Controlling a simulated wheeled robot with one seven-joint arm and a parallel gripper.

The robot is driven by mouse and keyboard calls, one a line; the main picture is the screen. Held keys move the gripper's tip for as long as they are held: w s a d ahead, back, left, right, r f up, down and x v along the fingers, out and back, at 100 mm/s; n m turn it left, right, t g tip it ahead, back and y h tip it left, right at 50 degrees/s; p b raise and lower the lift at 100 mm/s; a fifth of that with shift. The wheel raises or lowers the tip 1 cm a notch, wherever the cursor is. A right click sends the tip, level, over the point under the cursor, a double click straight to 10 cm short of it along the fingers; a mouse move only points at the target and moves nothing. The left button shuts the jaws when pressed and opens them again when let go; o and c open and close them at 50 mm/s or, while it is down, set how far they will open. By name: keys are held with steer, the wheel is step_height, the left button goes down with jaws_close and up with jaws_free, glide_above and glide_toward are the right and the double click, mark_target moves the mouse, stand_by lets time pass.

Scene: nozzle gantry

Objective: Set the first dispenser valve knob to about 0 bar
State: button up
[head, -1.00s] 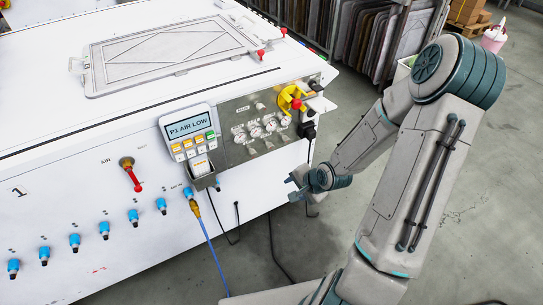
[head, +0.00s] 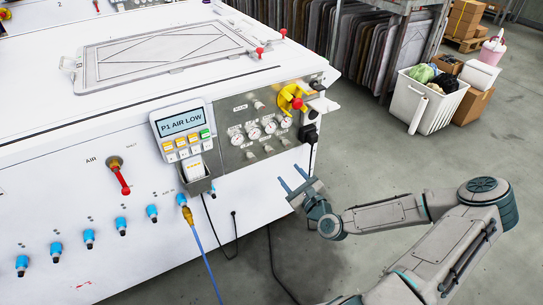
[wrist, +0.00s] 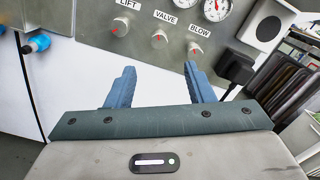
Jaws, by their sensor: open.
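The knob labelled VALVE (wrist: 159,38) is a small grey knob with a red mark, on the metal panel in the wrist view. It sits between the LIFT knob (wrist: 118,28) and the BLOW knob (wrist: 195,50). Two dials (wrist: 216,9) show partly above them; their readings are too small to tell. In the head view the small knobs (head: 268,148) sit in a row below several round gauges (head: 254,133). My gripper (head: 293,177) is open and empty, below and in front of the panel, apart from it. In the wrist view its fingers (wrist: 158,78) point toward the knob row.
A display (head: 182,121) reads "P1 AIR LOW" left of the panel. A yellow switch with a red part (head: 292,97) is at its upper right. A black plug (wrist: 236,68) sticks out near my right finger. A white basket (head: 428,103) stands on open floor.

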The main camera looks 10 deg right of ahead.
mark_target(271, 153)
steer(key=b+x, duration=0.1)
steer(key=x, duration=1.1)
steer(key=shift+w+a, duration=0.15)
steer(key=shift+w, duration=0.1)
steer(key=shift+f, duration=0.1)
steer(key=c, duration=1)
